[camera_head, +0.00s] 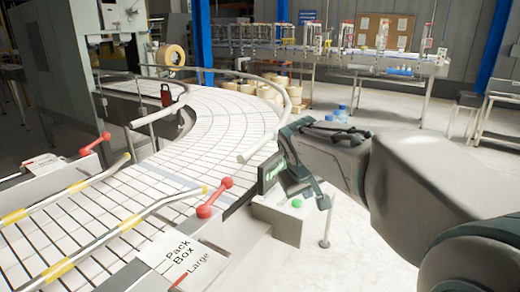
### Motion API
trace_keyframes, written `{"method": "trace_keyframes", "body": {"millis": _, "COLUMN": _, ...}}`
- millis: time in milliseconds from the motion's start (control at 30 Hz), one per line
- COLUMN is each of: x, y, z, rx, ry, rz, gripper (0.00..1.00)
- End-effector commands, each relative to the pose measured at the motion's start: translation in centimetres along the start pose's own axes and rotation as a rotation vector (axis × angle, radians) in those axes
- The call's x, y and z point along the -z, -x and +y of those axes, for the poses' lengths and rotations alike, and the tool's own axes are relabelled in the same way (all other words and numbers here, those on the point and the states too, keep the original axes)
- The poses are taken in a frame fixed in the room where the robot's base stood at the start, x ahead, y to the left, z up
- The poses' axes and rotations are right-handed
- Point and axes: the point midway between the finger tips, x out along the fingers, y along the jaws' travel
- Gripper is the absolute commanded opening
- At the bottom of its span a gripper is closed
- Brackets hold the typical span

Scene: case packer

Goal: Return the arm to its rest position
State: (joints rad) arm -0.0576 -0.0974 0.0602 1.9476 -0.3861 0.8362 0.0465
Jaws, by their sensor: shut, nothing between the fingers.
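My arm (410,180) reaches in from the right edge. It ends in my dark grey gripper (298,165), beside the outer side of the curved conveyor. The gripper is shut with nothing held. It overlaps a small dark display (270,172) with green text, and I cannot tell whether they touch.
The white slatted conveyor (190,135) curves across the left, with rails, red-knobbed clamps (212,198) and a "Pack Box Large" label (183,258). A green button (297,203) sits on a pale box below the display. A bottle line (340,60) stands at the back. Floor shows below my arm.

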Motion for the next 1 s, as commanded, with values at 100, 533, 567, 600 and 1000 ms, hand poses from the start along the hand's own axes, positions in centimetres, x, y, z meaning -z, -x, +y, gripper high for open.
{"method": "trace_keyframes", "body": {"millis": 100, "x": -6.3, "y": 1.3, "z": -1.2, "rx": 0.062, "ry": -0.077, "rz": -0.052, "gripper": 0.0}}
{"method": "trace_keyframes", "body": {"millis": 533, "x": -21.3, "y": 2.5, "z": -6.9, "rx": 0.25, "ry": -0.278, "rz": -0.176, "gripper": 0.0}}
{"method": "trace_keyframes", "body": {"millis": 567, "x": -21.3, "y": 2.5, "z": -6.9, "rx": 0.25, "ry": -0.278, "rz": -0.176, "gripper": 0.0}}
{"method": "trace_keyframes", "body": {"millis": 600, "x": -21.3, "y": 2.5, "z": -6.9, "rx": 0.25, "ry": -0.278, "rz": -0.176, "gripper": 0.0}}
{"method": "trace_keyframes", "body": {"millis": 1000, "x": -21.3, "y": 2.5, "z": -6.9, "rx": 0.25, "ry": -0.278, "rz": -0.176, "gripper": 0.0}}
